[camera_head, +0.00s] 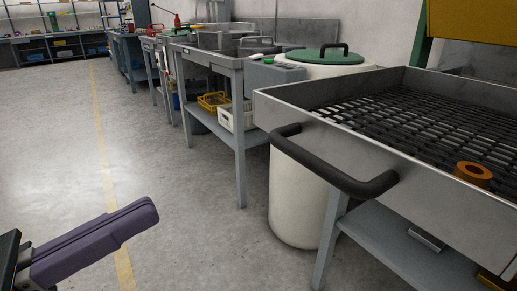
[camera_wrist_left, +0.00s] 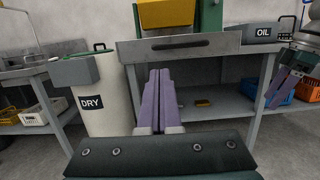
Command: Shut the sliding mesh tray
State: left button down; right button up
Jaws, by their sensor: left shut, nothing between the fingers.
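The sliding mesh tray (camera_head: 335,137) is a grey metal box with a dark mesh floor, at the right of the head view. It stands out in front of the bench's leg. Its black bar handle (camera_head: 345,170) is on the front wall; the handle also shows in the left wrist view (camera_wrist_left: 195,43). An orange ring-shaped coil (camera_head: 473,174) sits on the mesh. My left gripper (camera_head: 150,212) has purple fingers, shut and empty, low and well left of the handle, touching nothing. In the left wrist view its fingers (camera_wrist_left: 160,80) point toward the tray front. My right gripper (camera_wrist_left: 278,88) shows at the right edge there.
A white drum (camera_head: 300,200) with a green lid stands left of the tray, marked DRY in the left wrist view. A bench with crates (camera_head: 238,118) is beyond it. A yellow block (camera_wrist_left: 168,13) is above the tray. The floor (camera_head: 170,170) before the tray is clear.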

aim_at(272, 144)
pick_arm(q)
jog(key=p+x, duration=0.1)
jog(key=x, duration=1)
jog(key=shift+w+d+r, duration=0.15)
jog(key=shift+w+d, duration=0.35)
jog(key=shift+d, duration=0.1)
pick_arm(e)
jog(key=shift+d+r, duration=0.15)
jog(key=shift+r, duration=0.45)
pick_arm(q)
jog(key=shift+w+d, duration=0.1)
pick_arm(e)
jog(key=shift+f, duration=0.1)
